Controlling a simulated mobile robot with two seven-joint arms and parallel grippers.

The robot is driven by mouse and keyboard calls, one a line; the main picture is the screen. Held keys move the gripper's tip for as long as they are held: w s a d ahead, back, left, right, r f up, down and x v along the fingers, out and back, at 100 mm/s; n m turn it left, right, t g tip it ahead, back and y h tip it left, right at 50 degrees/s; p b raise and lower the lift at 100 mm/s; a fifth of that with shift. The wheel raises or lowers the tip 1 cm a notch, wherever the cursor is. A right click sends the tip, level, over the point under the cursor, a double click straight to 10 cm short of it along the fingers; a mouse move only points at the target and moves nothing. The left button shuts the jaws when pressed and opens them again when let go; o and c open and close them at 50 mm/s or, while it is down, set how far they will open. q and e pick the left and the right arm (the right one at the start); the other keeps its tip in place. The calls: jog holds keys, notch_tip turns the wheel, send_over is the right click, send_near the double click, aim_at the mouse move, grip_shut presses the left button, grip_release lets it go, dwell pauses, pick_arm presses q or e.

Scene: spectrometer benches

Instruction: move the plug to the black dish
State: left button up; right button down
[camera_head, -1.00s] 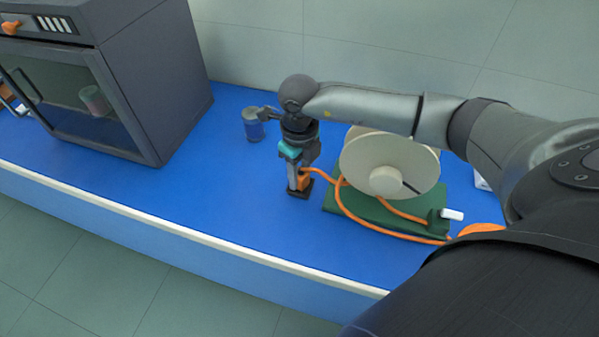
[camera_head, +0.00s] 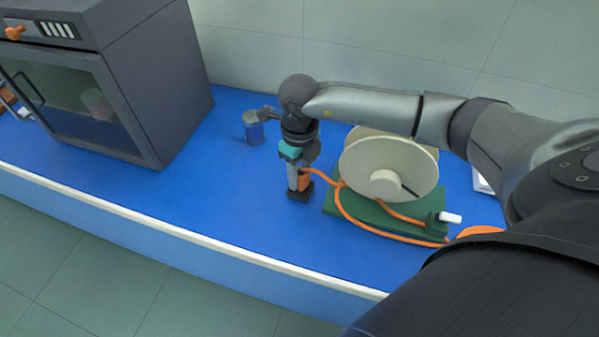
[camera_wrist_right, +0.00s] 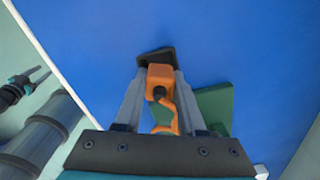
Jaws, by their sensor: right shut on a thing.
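The orange plug (camera_head: 304,181) is in my right gripper (camera_head: 299,187), which points down with its fingers closed on the plug's sides. The wrist view also shows the plug (camera_wrist_right: 160,75) between the fingers. The small black dish (camera_head: 299,196) lies on the blue bench just under the plug; in the wrist view its dark edge (camera_wrist_right: 153,56) shows beyond the plug. I cannot tell whether the plug touches the dish. An orange cable runs from the plug. My left gripper (camera_wrist_right: 36,75) shows small at the left of the wrist view, fingers apart, off the bench.
A large pale reel (camera_head: 388,170) on a green base (camera_head: 372,212) stands close right of the gripper, with the orange cable (camera_head: 352,216) along its front. A dark oven (camera_head: 150,85) is at left. Bench between oven and dish is clear.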

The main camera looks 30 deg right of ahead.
aim_at(300, 172)
jog(key=shift+f+b, duration=0.7)
jog(key=shift+f, duration=0.15)
jog(key=shift+r, duration=0.15)
jog(key=shift+r+p, duration=0.65)
jog(key=shift+f+b, duration=0.65)
jog(key=shift+f, duration=0.1)
dwell(0.9)
jog(key=c, duration=0.8)
grip_release()
jog(key=shift+o, duration=0.2)
jog(key=shift+r, duration=0.1)
jog(key=shift+r+p, duration=4.3)
jog(key=shift+r, duration=1.15)
